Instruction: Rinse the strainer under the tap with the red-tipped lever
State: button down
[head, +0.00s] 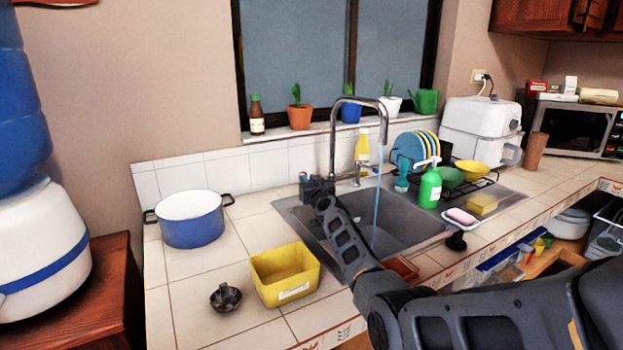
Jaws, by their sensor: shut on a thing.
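The tap (333,140) stands behind the sink (410,228), and a thin blue stream of water (378,195) falls from its spout into the basin. My gripper (316,186) is at the left of the tap's base and appears shut on the tap's lever. The fingers and arm hide the lever, and I cannot see its red tip. A small dark metal strainer (226,298) sits on the tiled counter at the front left, away from the water and my gripper.
A yellow tub (285,275) stands between the strainer and the sink, with a blue pot (190,220) behind. My arm crosses the sink's front. A dish rack with plates (408,152), a green bottle (430,188) and a black stopper (456,241) are at the right.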

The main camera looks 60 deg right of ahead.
dwell(0.4)
jog(key=c, duration=1.1)
grip_release()
jog(key=shift+a, duration=0.1)
jog(key=shift+w, duration=0.1)
notch_tip(320, 180, up, 4)
jog(key=shift+r+p, duration=0.2)
jog(key=shift+p, duration=1.05)
jog(key=s+d+r, duration=0.2)
jog(key=s, duration=0.1)
jog(key=s+d+r+b, duration=0.1)
jog(key=s+r, duration=0.1)
jog(key=s, duration=0.2)
jog(key=s+d+r+b, duration=0.1)
jog(key=s+d+r, duration=0.1)
jog(key=s, duration=0.1)
jog(key=shift+s+d+r, duration=0.15)
jog(key=shift+d+r, duration=0.15)
jog(key=shift+o, duration=0.7)
